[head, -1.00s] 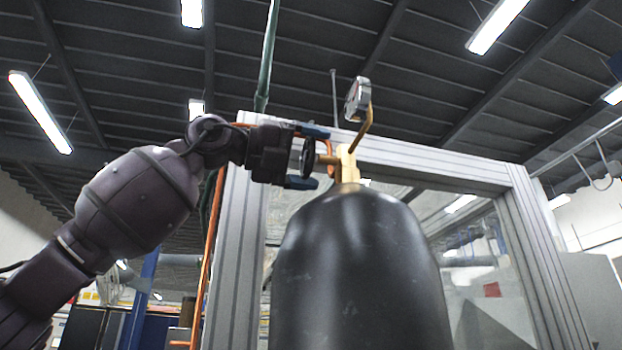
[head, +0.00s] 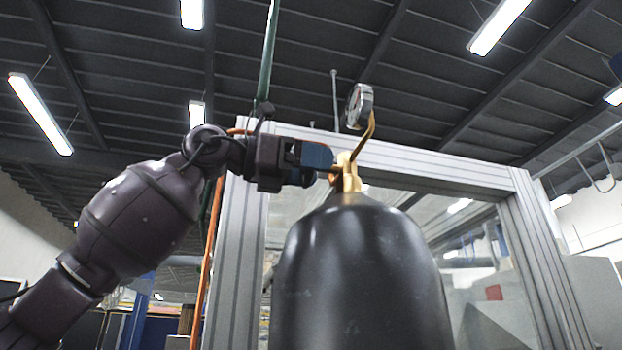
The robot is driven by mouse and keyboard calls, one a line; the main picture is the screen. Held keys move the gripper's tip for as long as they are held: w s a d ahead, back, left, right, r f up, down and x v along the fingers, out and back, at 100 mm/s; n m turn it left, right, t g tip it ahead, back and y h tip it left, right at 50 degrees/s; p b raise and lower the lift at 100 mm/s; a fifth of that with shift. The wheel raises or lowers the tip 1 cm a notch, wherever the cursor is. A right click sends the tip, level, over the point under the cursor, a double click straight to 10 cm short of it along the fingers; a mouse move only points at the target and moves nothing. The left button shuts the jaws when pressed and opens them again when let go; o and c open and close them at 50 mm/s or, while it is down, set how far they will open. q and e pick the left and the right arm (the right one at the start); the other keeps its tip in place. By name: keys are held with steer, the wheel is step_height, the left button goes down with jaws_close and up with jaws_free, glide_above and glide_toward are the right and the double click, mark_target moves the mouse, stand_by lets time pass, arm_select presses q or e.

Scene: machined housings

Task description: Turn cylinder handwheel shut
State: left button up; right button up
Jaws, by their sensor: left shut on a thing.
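The black gas cylinder (head: 362,275) stands upright in the middle. A brass valve (head: 350,180) sits on its top, and a round gauge (head: 360,106) rises from the valve on a bent brass pipe. My left gripper (head: 318,158) reaches in from the left at valve height, with a blue finger toward the camera. It is shut on the dark handwheel at the left side of the valve. The finger and gripper body hide most or all of the handwheel. My right gripper is not in view.
A grey metal frame (head: 237,270) with clear panels stands behind the cylinder. An orange pipe (head: 205,265) and a green pipe (head: 267,55) run vertically behind my left arm. The space right of the valve, in front of the frame, is clear.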

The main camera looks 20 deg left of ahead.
arm_select(q)
steer(key=shift+m, duration=0.9)
steer(key=o, duration=0.8)
steer(key=b+v, duration=0.2)
steer(key=v, duration=0.9)
steer(key=shift+d, duration=0.1)
